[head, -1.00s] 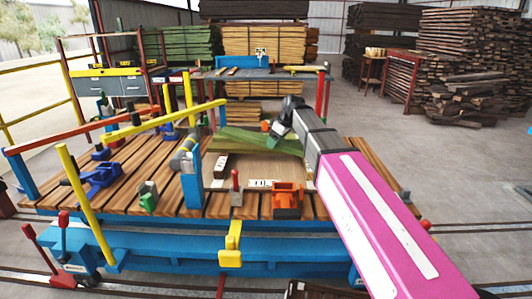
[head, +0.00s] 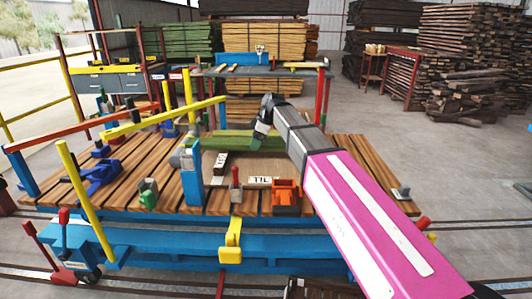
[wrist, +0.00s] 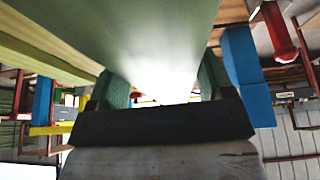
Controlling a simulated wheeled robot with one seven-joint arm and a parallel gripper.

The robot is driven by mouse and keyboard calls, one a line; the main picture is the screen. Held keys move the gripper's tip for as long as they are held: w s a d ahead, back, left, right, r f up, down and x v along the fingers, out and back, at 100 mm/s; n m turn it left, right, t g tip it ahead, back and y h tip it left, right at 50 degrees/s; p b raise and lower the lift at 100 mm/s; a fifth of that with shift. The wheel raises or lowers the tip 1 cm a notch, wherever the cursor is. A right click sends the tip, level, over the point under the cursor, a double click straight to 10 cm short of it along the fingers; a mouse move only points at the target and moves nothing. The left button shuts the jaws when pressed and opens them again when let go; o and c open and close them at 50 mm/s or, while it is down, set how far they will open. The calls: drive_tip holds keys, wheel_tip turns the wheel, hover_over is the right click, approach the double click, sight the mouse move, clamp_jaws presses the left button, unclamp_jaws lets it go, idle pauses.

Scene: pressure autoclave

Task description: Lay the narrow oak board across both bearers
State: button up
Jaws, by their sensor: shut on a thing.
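My gripper (head: 259,135) is over the middle of the slatted deck, behind my arm's dark wrist. In the wrist view its two green fingers (wrist: 160,88) are shut on a long, pale green-grey board (wrist: 150,35), which runs up out of the frame. In the head view a green board (head: 232,142) lies crosswise at the gripper; it looks like the held one, though its right part is behind my arm. Its wood cannot be told. I cannot make out the bearers surely; a dark labelled block (head: 219,162) and a white-labelled piece (head: 260,181) lie in front.
The slatted deck (head: 350,160) carries an orange block (head: 287,192), a blue post (head: 193,180), a green clamp (head: 148,192) and blue clamps (head: 97,178). A yellow bar (head: 160,119) spans the left side. Timber stacks stand behind. The right deck is mostly clear.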

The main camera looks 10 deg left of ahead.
drive_tip(key=shift+w+d+f, duration=0.5)
drive_tip(key=shift+w+f, duration=0.45)
drive_tip(key=shift+f, duration=0.35)
drive_tip(key=shift+w+d+f, duration=0.5)
drive_tip(key=shift+w+f, duration=0.5)
drive_tip(key=shift+f, duration=0.35)
drive_tip(key=shift+w+d+f, duration=0.5)
drive_tip(key=shift+w+f, duration=0.45)
drive_tip(key=shift+f, duration=0.35)
drive_tip(key=shift+f, duration=0.15)
drive_tip(key=o, duration=1.4)
drive_tip(key=v, duration=1.2)
